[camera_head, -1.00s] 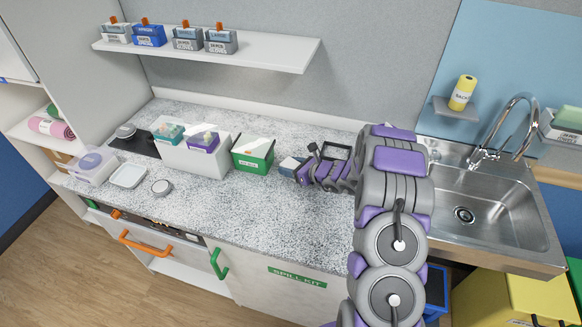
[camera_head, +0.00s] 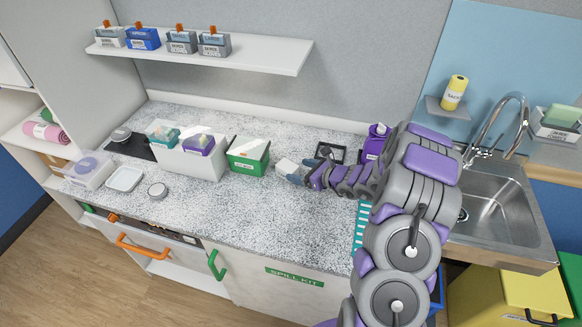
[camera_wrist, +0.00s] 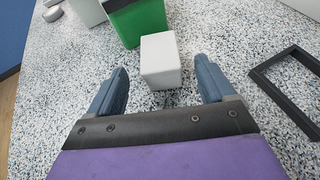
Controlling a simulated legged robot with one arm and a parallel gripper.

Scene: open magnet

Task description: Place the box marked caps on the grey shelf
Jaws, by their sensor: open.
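A small plain white box (camera_wrist: 160,62) stands on the speckled counter, between and just beyond the fingertips of my gripper (camera_wrist: 160,84) in the wrist view. The fingers are open, with a gap on each side of the box. No marking shows on its visible faces, so I cannot tell if it is the caps box. In the head view the white box (camera_head: 287,165) is right of the green box, with my gripper (camera_head: 289,176) at its near side. A small grey shelf (camera_head: 450,113) on the blue panel holds a yellow bottle.
The green box (camera_head: 248,157) is close behind the white box. A black frame (camera_wrist: 290,82) lies right. A purple bottle (camera_head: 375,143) stands behind my arm. Several small labelled boxes sit on the long wall shelf (camera_head: 250,57).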

